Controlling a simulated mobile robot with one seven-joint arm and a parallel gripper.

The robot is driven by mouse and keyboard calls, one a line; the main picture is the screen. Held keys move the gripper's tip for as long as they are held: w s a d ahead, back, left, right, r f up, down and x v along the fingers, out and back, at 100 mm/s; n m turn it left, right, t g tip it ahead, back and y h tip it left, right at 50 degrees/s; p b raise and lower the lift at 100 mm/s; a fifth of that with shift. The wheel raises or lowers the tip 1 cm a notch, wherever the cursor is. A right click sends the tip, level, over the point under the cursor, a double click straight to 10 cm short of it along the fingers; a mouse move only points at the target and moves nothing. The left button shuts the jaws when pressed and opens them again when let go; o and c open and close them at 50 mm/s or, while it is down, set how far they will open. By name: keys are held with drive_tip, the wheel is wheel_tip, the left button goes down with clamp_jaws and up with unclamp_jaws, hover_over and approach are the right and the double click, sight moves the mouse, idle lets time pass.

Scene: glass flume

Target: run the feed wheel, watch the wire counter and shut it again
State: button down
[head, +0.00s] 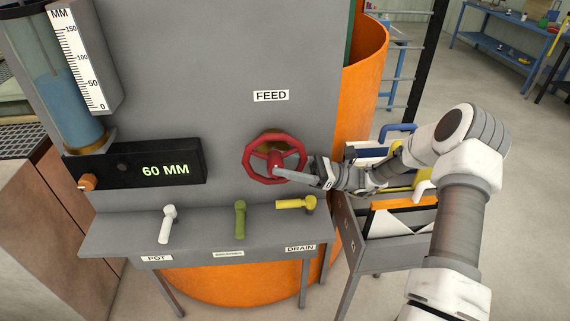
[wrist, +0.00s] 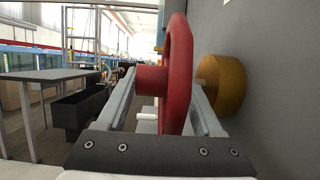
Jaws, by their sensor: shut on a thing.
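The red feed wheel (head: 250,164) stands on the grey panel under the FEED label (head: 271,96). My gripper (head: 279,172) reaches it from the right and is shut on the wheel. In the wrist view the red wheel (wrist: 180,75) is edge-on, with its red hub between my two fingers, and a brass boss (wrist: 222,85) sits behind it at the panel. The black counter (head: 150,170) at the panel's left reads 60 MM in green. The clear cylinder (head: 62,95) with blue water stands beside a white MM scale (head: 80,60).
Below on the ledge are a white lever (head: 167,224) over POT, a green lever (head: 240,220), and a yellow lever (head: 296,203) by DRAIN. An orange knob (head: 87,182) sits at the counter's left. An orange tank (head: 362,80) stands behind the panel. A grey cart (head: 385,250) is at the right.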

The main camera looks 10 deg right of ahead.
idle(0.3)
unclamp_jaws()
drive_tip(key=b+v, duration=0.1)
drive_tip(key=v, duration=0.6)
drive_tip(key=shift+d+f, duration=0.1)
drive_tip(key=shift+d, duration=0.15)
